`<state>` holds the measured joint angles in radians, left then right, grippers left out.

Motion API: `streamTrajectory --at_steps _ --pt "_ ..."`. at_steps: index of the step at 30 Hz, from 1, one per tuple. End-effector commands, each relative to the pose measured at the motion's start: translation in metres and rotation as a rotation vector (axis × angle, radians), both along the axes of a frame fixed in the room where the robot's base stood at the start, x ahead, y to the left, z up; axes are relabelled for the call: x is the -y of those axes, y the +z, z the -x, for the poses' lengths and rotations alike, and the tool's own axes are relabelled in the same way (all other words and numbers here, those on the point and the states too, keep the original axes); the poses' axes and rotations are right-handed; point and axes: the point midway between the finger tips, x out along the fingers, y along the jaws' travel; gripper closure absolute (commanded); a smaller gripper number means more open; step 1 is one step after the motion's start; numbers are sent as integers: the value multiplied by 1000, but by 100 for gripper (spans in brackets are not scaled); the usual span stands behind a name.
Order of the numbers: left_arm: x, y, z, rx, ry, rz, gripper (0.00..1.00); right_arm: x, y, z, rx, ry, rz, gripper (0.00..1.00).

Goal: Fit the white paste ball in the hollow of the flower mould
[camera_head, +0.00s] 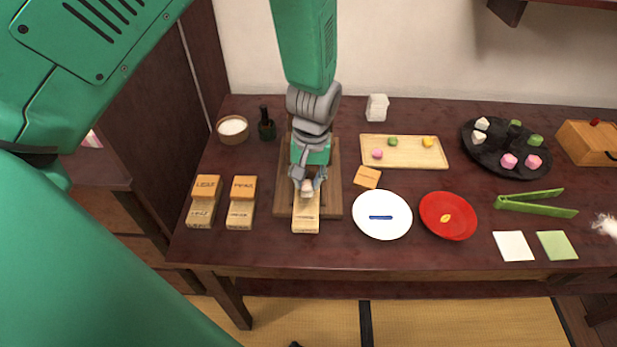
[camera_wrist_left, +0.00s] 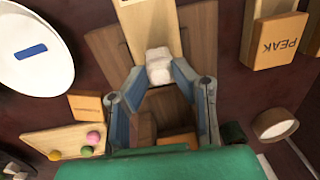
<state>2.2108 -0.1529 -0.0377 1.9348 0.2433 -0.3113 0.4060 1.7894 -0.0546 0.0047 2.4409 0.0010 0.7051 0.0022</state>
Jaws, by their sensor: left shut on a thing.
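My left gripper (camera_head: 307,186) points down over the wooden work board and is shut on the white paste ball (camera_head: 307,187). In the left wrist view the ball (camera_wrist_left: 158,66) is a pale, blocky lump between the two fingertips (camera_wrist_left: 160,80). A pale wooden mould (camera_head: 306,219) lies on the board under and in front of the fingers. Its near end shows in the left wrist view (camera_wrist_left: 146,22). The ball overlaps the mould's far part in both views. The hollow is hidden, and I cannot tell whether the ball touches the mould. My right gripper is out of view.
The dark board (camera_head: 282,205) lies beneath the mould. The LEAF mould (camera_head: 203,208) and PEAK mould (camera_head: 240,212) stand to the left. A small wooden block (camera_head: 367,177), white plate (camera_head: 381,230), red plate (camera_head: 448,232) and sweets tray (camera_head: 403,163) are to the right.

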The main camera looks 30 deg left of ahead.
Motion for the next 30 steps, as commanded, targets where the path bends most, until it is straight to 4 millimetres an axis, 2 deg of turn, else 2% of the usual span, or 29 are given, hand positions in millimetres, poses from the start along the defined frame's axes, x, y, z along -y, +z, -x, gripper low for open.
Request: streamTrajectory --at_steps 28,29,30 --pt "0 -11 0 0 0 0 94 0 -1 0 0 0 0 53" --pt "0 -11 0 0 0 0 74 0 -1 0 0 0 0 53" --pt "0 -11 0 0 0 0 60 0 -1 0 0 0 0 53"
